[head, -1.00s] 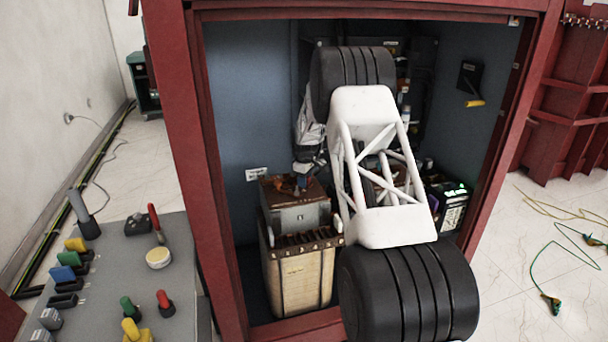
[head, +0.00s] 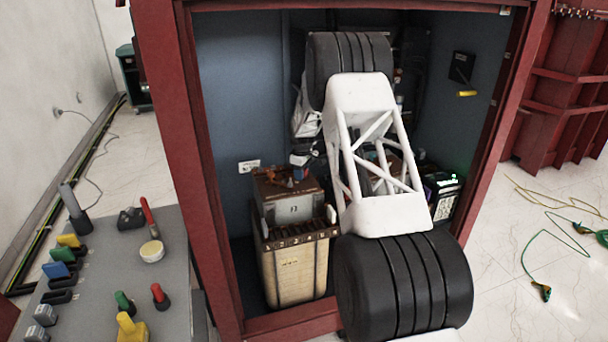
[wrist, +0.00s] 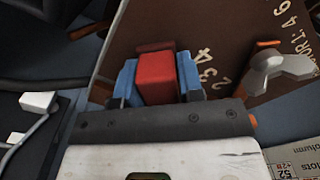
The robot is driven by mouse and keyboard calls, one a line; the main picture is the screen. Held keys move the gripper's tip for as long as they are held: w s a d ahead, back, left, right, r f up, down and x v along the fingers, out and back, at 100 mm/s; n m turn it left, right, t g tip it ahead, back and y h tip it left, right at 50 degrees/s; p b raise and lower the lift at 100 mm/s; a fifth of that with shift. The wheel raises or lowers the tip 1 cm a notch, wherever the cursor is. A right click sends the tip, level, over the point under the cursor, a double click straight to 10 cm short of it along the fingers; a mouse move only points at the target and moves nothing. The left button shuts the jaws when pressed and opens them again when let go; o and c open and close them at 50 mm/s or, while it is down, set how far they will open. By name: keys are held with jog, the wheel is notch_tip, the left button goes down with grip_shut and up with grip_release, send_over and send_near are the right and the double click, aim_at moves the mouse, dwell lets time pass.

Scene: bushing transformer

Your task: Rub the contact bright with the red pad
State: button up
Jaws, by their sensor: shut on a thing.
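In the wrist view my gripper (wrist: 158,80) has two blue fingers shut on the red pad (wrist: 156,68), a red block whose front sticks out between them. The pad's far end is over a brown board (wrist: 215,45) printed with white numbers. I cannot tell whether it touches anything. Copper-coloured pieces (wrist: 88,30) and a grey metal lug (wrist: 280,72) on the board lie to either side; which is the contact is unclear. In the head view my gripper (head: 299,170) is small, just above the brown top of the transformer unit (head: 290,210); the pad is not clear there.
A red-framed cabinet (head: 178,150) surrounds my arm, its right wall close by. A device with green lights (head: 445,190) stands inside at right. A grey bench (head: 120,270) with coloured handles and a small round tin (head: 152,251) is at left. Cables (head: 570,235) lie on the floor at right.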

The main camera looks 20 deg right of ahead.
jog(key=shift+w+a, duration=0.55)
jog(key=shift+a, duration=0.1)
jog(key=shift+w+r, duration=0.15)
jog(key=shift+r, duration=4.1)
jog(key=shift+a+r, duration=0.1)
